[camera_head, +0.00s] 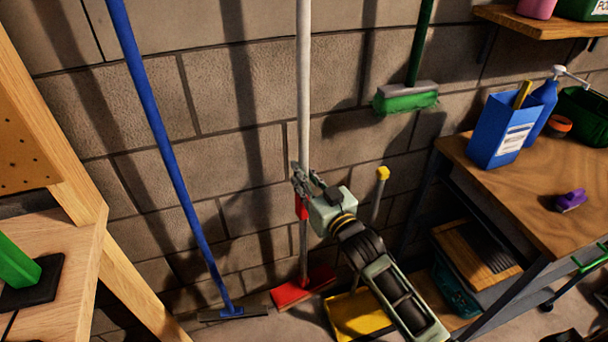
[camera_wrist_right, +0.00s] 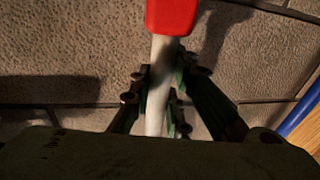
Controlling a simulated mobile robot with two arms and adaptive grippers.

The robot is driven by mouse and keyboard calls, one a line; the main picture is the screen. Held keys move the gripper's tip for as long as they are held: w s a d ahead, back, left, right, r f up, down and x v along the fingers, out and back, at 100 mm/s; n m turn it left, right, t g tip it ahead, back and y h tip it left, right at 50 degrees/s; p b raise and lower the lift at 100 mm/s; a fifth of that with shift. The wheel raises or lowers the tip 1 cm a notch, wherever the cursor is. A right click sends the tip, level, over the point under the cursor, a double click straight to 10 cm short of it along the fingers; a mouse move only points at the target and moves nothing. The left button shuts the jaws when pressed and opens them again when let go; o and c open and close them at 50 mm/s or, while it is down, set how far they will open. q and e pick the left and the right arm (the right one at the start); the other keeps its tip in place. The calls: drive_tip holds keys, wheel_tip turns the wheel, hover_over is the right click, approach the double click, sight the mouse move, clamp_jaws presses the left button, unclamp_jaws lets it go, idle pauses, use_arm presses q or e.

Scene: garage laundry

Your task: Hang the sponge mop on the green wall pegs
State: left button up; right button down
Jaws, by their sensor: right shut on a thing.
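The sponge mop appears to be the tool with a long white handle (camera_head: 304,80), a red collar and a red head (camera_head: 302,287). It stands close to upright before the block wall. My right gripper (camera_head: 304,181) is shut on the handle just by the red collar. In the right wrist view, the fingers (camera_wrist_right: 162,98) flank the pale shaft, with the red part (camera_wrist_right: 172,16) above them. The red head is at floor level; I cannot tell whether it touches. No green wall pegs can be made out. My left gripper is not in view.
A blue-handled floor squeegee (camera_head: 160,130) leans at left. A green-headed brush (camera_head: 405,98) hangs on the wall. A yellow dustpan (camera_head: 357,312) stands beside the red head. A wooden workbench (camera_head: 540,195) is at right, and a wooden bench (camera_head: 75,235) at left.

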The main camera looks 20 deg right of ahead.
drive_tip(key=c, duration=1.6)
unclamp_jaws()
drive_tip(key=shift+f, duration=0.3)
drive_tip(key=v, duration=1.2)
wheel_tip(320, 180, down, 21)
drive_tip(key=s+d+g+h, duration=0.2)
drive_tip(key=s+g, duration=0.1)
drive_tip(key=g, duration=0.2)
drive_tip(key=s+d+f+g+h, duration=0.1)
drive_tip(key=s+f+g, duration=0.1)
drive_tip(key=s+f, duration=0.45)
drive_tip(key=s+f+g, duration=0.2)
drive_tip(key=s+f, duration=0.1)
drive_tip(key=f, duration=0.7)
drive_tip(key=s+f+g, duration=0.2)
drive_tip(key=s+f, duration=0.4)
drive_tip(key=s, duration=0.4)
drive_tip(key=s+f+g+p, duration=0.1)
drive_tip(key=s+f+g, duration=0.2)
drive_tip(key=s+f, duration=0.3)
drive_tip(key=s+f+g, duration=0.3)
drive_tip(key=s+f, duration=0.3)
drive_tip(key=s, duration=0.9)
drive_tip(key=shift+a+h, duration=0.35)
drive_tip(key=shift+h, duration=0.05)
